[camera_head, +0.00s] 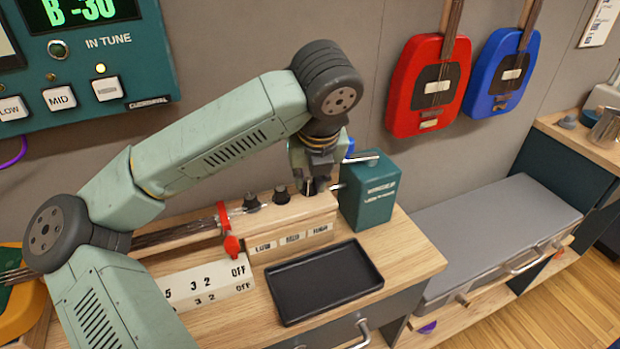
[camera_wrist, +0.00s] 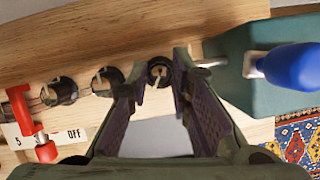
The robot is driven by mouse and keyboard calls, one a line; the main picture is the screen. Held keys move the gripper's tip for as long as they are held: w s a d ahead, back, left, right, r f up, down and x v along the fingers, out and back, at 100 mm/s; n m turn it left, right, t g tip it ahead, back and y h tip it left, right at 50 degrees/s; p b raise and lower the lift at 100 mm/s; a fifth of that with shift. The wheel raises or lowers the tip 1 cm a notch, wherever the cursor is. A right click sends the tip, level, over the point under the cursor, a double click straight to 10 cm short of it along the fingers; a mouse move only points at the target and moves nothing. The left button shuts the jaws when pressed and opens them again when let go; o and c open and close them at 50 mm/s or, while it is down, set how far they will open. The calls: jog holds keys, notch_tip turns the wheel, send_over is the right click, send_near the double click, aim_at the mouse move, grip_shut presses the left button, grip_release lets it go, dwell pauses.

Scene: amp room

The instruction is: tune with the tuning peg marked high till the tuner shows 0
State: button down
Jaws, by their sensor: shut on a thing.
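The tuner (camera_head: 85,15) on the wall at the upper left reads "B -30" in green. Its "IN TUNE" lamp (camera_head: 58,48) looks unlit. The headstock (camera_head: 290,212) carries three dark pegs in a row, over labels LOW, MID and HIGH (camera_head: 320,229). My gripper (camera_head: 316,180) is at the right-hand peg, above the HIGH label, and mostly hides it in the head view. In the wrist view that high tuning peg (camera_wrist: 159,73) sits between the fingertips, and my gripper is shut on it. The mid peg (camera_wrist: 107,80) and low peg (camera_wrist: 60,91) stand free to the left.
A red clamp (camera_head: 229,230) is left of the pegs. An empty black tray (camera_head: 374,283) lies in front. Red and blue instruments (camera_head: 430,85) hang on the wall.

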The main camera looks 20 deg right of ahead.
jog(key=m+b, duration=0.1)
jog(key=b, duration=0.1)
jog(key=shift+f+m+h+b, duration=0.25)
jog(key=shift+m+h+b, duration=0.15)
jog(key=m+h+b, duration=0.1)
jog(key=m+b, duration=0.1)
jog(key=shift+w+a+m+b, duration=0.1)
jog(key=shift+a+m+b, duration=0.05)
jog(key=shift+m+b, duration=0.2)
jog(key=m+g+h+b, duration=0.1)
jog(key=m, duration=0.2)
jog(key=shift+r, duration=0.2)
jog(key=shift+r+m+g+h+b, duration=0.1)
jog(key=shift+m+g+h+b, duration=0.5)
jog(key=shift+m, duration=1.25)
jog(key=c, duration=1.5)
grip_release()
jog(key=shift+o, duration=0.2)
